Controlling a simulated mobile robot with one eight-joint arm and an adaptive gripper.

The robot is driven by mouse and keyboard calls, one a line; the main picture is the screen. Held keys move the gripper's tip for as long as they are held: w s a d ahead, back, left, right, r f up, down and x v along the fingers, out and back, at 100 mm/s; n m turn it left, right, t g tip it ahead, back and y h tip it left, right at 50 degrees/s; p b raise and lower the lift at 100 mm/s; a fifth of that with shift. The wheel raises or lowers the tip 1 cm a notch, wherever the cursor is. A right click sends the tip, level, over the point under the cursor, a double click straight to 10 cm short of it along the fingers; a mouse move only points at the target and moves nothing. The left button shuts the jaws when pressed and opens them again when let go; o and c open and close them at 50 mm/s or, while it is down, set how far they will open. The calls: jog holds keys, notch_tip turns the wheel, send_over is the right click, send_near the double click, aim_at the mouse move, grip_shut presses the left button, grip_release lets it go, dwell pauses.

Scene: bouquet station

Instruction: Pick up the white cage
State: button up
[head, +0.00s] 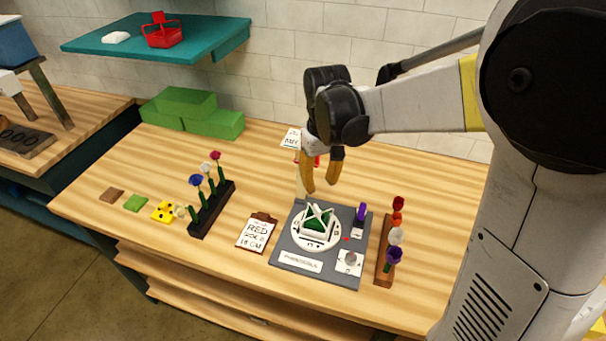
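The white cage (305,226) sits on a round white dial plate (320,247) on a grey board. Its white bars cross over a dark green block (317,223). My gripper (321,186) has two orange-yellow fingers pointing down, spread apart with nothing visible between them. It appears above and behind the cage, apart from it. The exact height gap is hard to tell from this one view.
The grey board (290,249) also carries a purple-topped piece (361,212) and a white knob plate (349,263). Flower racks stand left (205,219) and right (383,262). A clipboard (257,233) lies left of the board. Green blocks (190,112) are at the back left.

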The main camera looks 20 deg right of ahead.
aim_at(317, 208)
notch_tip(317, 208, down, 6)
jog(key=shift+w+a+r+b, duration=0.15)
jog(key=shift+r+b, duration=0.05)
jog(key=shift+b, duration=0.5)
jog(key=shift+f+b, duration=0.85)
jog(key=shift+f, duration=1.95)
grip_shut()
